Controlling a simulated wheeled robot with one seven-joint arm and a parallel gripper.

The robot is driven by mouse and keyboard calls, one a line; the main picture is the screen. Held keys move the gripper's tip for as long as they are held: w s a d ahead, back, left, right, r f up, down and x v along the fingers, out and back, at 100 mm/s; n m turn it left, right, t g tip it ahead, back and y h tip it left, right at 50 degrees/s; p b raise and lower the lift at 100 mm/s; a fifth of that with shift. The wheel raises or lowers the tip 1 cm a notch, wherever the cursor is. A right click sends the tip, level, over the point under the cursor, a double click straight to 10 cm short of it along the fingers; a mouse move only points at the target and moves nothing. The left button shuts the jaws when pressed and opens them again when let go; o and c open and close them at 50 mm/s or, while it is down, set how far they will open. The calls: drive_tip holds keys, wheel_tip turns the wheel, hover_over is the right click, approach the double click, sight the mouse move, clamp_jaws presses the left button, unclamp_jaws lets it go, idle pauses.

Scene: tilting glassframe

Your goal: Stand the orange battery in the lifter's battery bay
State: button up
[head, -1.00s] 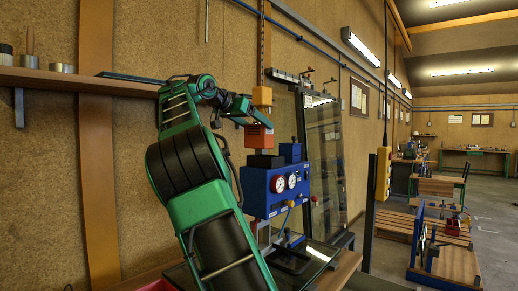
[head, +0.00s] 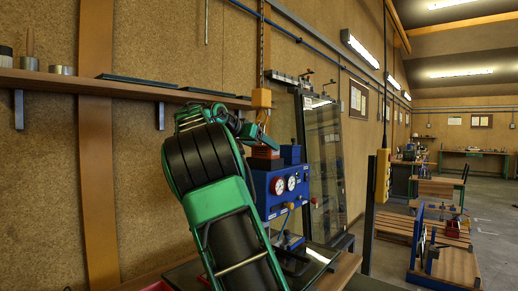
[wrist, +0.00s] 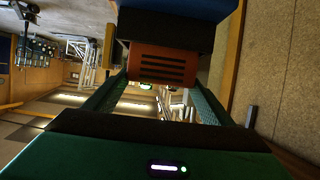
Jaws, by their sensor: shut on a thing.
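The orange battery (head: 266,152) is held by my gripper (head: 258,138) at the top of the blue lifter (head: 277,187). The wrist view shows the battery (wrist: 162,65), with dark slots on its face, between my green fingers. In that picture the battery's far end meets the black bay collar (wrist: 165,38), beyond which is the lifter's blue body (wrist: 185,10). The battery looks upright and at least partly in the bay. I cannot tell how deep it sits, as the collar hides its lower end.
A blue block (head: 290,154) stands on the lifter beside the bay. A wall shelf (head: 130,86) runs behind my arm, and a tall glass frame (head: 323,155) stands right of the lifter.

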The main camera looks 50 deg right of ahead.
drive_tip(key=o, duration=1.6)
drive_tip(key=w+v, duration=0.1)
drive_tip(key=v, duration=1.1)
drive_tip(key=shift+s, duration=0.45)
drive_tip(key=shift+r, duration=0.1)
